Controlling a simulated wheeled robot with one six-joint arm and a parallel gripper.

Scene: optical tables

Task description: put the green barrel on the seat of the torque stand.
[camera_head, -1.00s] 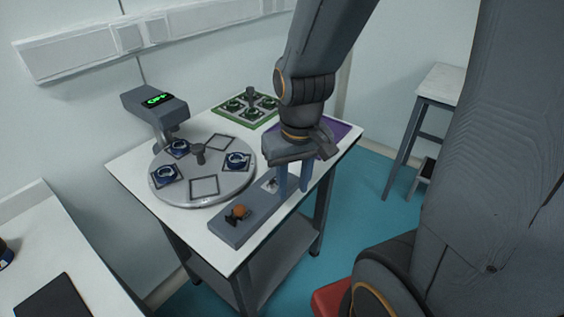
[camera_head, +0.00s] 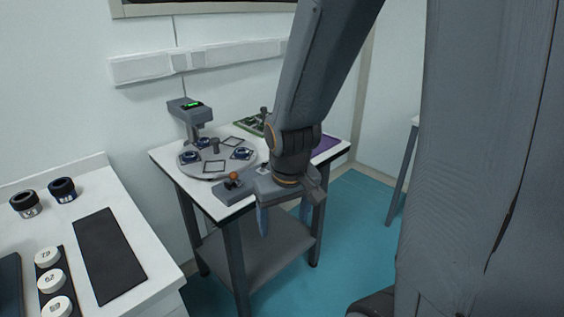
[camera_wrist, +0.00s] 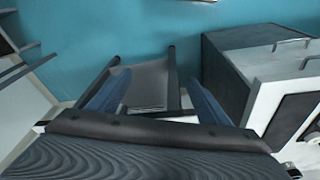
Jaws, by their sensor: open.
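My gripper (camera_head: 284,214) is open and empty, pointing down in front of the table with the round plate. In the wrist view its two blue fingers (camera_wrist: 158,98) stand wide apart with nothing between them. I cannot pick out a green barrel for certain. A green tray (camera_head: 242,124) at the table's back is mostly hidden behind my arm, and its contents are unclear. A grey device with a lit green display (camera_head: 190,106) stands at the table's back left; I cannot tell if it is the torque stand, and no seat is identifiable.
The round plate (camera_head: 204,174) carries blue-ringed parts. A grey box with an orange knob (camera_head: 233,177) sits at the front edge. A left bench (camera_head: 155,262) holds two black-ringed cylinders (camera_head: 62,190), a dark mat (camera_head: 108,252) and white discs (camera_head: 52,281).

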